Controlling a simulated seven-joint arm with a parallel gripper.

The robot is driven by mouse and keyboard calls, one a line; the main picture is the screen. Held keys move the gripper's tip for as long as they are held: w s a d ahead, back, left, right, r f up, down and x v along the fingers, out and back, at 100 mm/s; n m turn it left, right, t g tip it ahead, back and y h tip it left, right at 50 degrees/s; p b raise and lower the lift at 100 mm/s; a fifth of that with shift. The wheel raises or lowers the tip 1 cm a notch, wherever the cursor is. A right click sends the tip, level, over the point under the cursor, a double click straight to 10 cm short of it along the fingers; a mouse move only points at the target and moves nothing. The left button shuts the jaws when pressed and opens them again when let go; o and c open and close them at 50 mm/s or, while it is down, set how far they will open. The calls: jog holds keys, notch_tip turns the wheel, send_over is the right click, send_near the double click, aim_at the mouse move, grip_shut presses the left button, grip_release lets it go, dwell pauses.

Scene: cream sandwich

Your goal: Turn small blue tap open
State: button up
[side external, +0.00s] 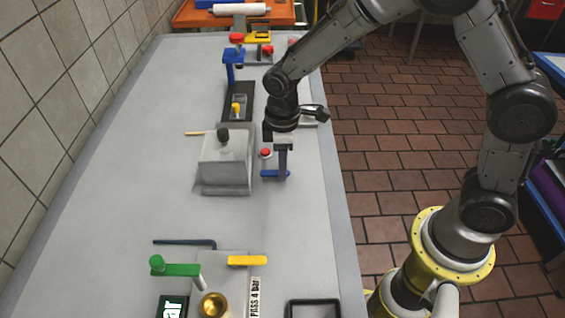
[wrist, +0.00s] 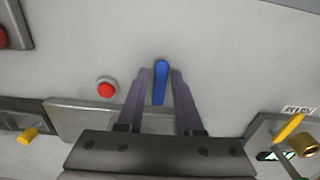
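The small blue tap (side external: 269,173) is a short blue lever low at the worktop, right of the grey box in the side view. In the wrist view the blue lever (wrist: 161,82) lies lengthwise between the two fingers. My gripper (side external: 283,176) points down over the lever, and a finger hides part of it in the side view. In the wrist view my gripper (wrist: 160,78) is open around the lever, with a narrow gap seen on each side. Whether the fingers touch it I cannot tell. The tap's body is hidden.
A red knob (side external: 265,153) sits close beside the lever, also in the wrist view (wrist: 106,88). A grey box (side external: 226,170) stands left. A green lever (side external: 178,269), a yellow lever (side external: 247,261) and a brass part (side external: 213,305) are nearer. The worktop between is mostly clear.

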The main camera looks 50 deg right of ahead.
notch_tip(320, 180, up, 14)
dwell(0.6)
jog(key=s+d+r+m+t, duration=0.3)
jog(key=s+d+r+t, duration=0.1)
jog(key=s+d+r, duration=0.5)
jog(key=s+d+f+m, duration=0.1)
jog(key=s+f+m, duration=0.1)
jog(key=s, duration=0.4)
jog(key=s+f+m+t, duration=0.1)
jog(key=s+f+m, duration=0.1)
jog(key=s+m, duration=0.2)
jog(key=shift+s+d+f+t, duration=0.3)
jog(key=shift+s+d+f, duration=0.1)
jog(key=shift+s, duration=0.8)
jog(key=shift+r, duration=0.1)
